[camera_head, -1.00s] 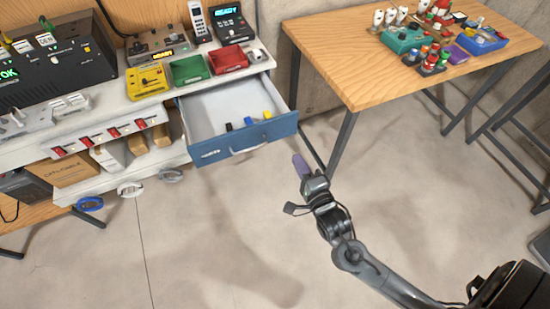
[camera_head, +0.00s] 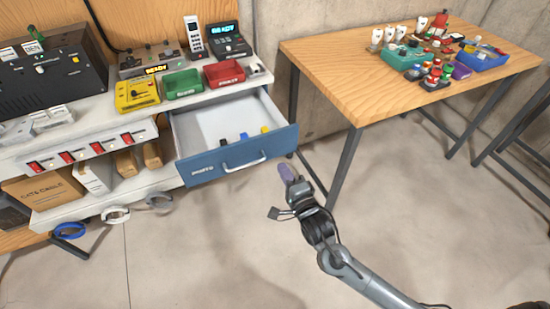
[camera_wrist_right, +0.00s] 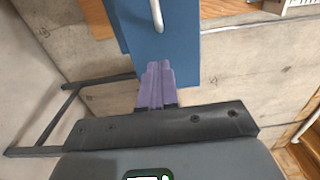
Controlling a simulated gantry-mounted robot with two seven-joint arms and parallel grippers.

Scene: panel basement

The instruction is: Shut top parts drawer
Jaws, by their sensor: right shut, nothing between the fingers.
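The top parts drawer (camera_head: 225,165) is pulled out from under the white bench top. Its blue front carries a pale bar handle (camera_head: 245,163) and a white label, and small blue, black and yellow parts lie inside. My right gripper (camera_head: 286,173) is shut and empty, with purple fingers, just right of and a little below the drawer front. In the right wrist view the shut fingertips (camera_wrist_right: 157,72) point at the blue drawer front (camera_wrist_right: 165,45), overlapping its edge near the handle (camera_wrist_right: 157,16). I cannot tell whether they touch. My left gripper is not in view.
A wooden table (camera_head: 350,90) with bottles and trays stands at the right. Grey floor is clear in front of the drawer.

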